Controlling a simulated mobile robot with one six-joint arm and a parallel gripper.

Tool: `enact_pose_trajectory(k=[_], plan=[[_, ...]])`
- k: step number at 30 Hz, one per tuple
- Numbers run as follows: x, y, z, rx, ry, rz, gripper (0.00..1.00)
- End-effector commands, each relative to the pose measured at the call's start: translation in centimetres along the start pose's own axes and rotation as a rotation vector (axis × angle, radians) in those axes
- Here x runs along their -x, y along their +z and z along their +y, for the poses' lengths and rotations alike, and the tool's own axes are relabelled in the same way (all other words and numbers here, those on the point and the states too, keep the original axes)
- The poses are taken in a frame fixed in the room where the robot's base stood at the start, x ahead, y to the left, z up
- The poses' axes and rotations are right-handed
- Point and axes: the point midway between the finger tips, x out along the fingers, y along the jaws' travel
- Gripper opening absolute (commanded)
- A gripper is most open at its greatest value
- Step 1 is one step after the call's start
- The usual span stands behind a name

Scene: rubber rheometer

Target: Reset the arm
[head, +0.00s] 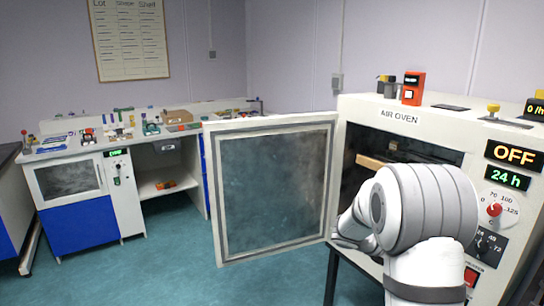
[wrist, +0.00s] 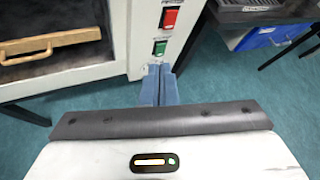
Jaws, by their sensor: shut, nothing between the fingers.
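My gripper (wrist: 160,72) shows in the wrist view as two blue-grey fingers pressed together, with nothing between them. Its tips are in front of the lower part of the oven's white front panel (wrist: 143,25), just below the green switch (wrist: 160,47) and the red switch (wrist: 171,17). I cannot tell whether they touch it. In the head view my arm is folded in front of the air oven (head: 400,118) and hides the gripper. The oven door (head: 270,190) stands wide open to the left.
A wooden-handled item (wrist: 50,45) sits in the oven opening. The oven display reads OFF (head: 514,154). A long bench (head: 75,150) with small items stands at the back left. A dark bench with a blue bin (wrist: 268,38) is at the wrist view's upper right. Open green floor lies between.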

Motion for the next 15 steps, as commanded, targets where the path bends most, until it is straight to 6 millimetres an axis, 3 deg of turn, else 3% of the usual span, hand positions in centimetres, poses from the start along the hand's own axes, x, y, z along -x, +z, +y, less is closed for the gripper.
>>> enact_pose_trajectory(k=[1,6,15], plan=[[2.1,0.8,-2.3,-0.127,0.001,0.061,0.0],[7.7,-0.3,-8.5,-0.564,-0.037,0.287,0.0],[17.9,-3.9,-17.3,-1.301,-0.222,0.707,0.0]])
